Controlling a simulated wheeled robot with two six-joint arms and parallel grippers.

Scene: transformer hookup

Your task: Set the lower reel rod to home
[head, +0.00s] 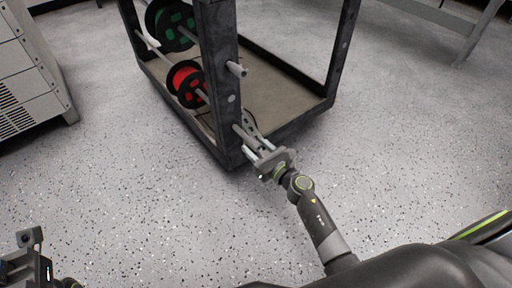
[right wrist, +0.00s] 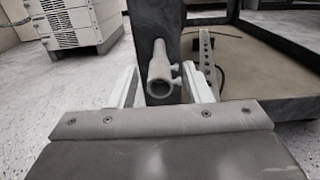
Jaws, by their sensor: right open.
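The lower reel rod (head: 203,96) carries the red reel (head: 187,78) and runs toward the near post of the dark frame. In the right wrist view its hollow grey end (right wrist: 160,72) sticks out of the post (right wrist: 156,22), with small knobs at its right side. My right gripper (head: 252,140) is open at the front of this post. In the right wrist view the rod end shows between its two spread fingers (right wrist: 162,88), with gaps on both sides. Part of my left gripper (head: 30,262) shows at the lower left; its fingers cannot be made out clearly.
The upper rod's end (head: 237,69) sticks out of the same post higher up, with green reels (head: 176,25) behind. A perforated bracket (right wrist: 208,58) stands right of the post. A grey cabinet (head: 30,70) is at the left. The speckled floor around is clear.

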